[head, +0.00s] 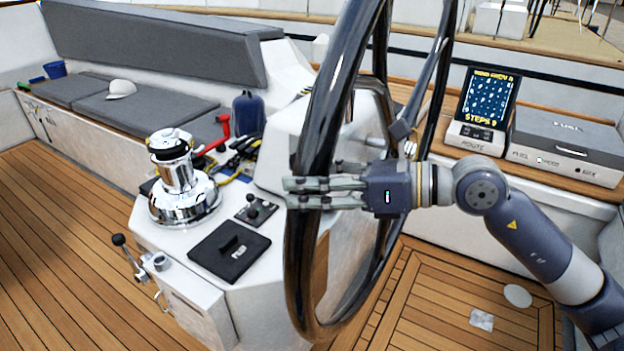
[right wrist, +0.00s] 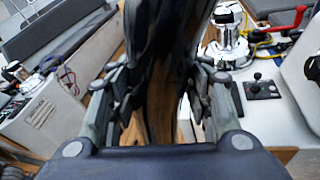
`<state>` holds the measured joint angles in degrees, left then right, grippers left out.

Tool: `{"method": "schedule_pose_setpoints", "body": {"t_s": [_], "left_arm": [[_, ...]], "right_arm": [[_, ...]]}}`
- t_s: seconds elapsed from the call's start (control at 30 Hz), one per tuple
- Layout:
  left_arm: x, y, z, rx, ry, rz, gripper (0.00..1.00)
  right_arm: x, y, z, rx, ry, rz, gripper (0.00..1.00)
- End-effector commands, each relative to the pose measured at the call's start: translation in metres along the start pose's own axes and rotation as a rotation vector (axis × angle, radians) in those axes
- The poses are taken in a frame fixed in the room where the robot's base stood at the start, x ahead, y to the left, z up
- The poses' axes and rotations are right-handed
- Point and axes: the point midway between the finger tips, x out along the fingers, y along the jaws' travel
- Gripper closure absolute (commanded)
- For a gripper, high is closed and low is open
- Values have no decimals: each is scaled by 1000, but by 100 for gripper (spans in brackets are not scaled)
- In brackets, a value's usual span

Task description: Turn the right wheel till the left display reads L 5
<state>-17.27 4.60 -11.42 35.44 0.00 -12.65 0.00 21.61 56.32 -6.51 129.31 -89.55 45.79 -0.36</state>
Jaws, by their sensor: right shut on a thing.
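The right wheel (head: 330,90) is large, dark and glossy, and stands nearly edge-on in the middle of the head view. My right gripper (head: 296,192) is shut on its near rim, at about mid height. In the right wrist view my right gripper (right wrist: 160,105) has its fingers on both sides of the dark rim (right wrist: 165,50). I see no display reading L in either view. A screen (head: 488,95) at the right of the head view shows a dotted chart and yellow text with "STEPS". My left gripper is not in view.
A chrome winch (head: 178,180) with a red handle (head: 218,134) stands left of the wheel. A small joystick panel (head: 256,210) and a black hatch (head: 228,252) are beside it. A grey fuel box (head: 566,140) sits right of the screen. The wooden deck (head: 70,230) at left is clear.

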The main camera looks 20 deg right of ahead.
Motion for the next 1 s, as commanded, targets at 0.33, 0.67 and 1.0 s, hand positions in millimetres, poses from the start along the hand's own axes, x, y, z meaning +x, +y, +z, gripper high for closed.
{"method": "schedule_pose_setpoints", "body": {"t_s": [0.33,0.67,1.0], "left_arm": [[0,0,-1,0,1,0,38],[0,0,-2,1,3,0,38],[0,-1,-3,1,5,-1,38]], "right_arm": [[0,1,1,-15,-4,-2,98],[0,0,0,-8,-2,-1,38],[-12,-2,-2,0,1,-4,38]]}}
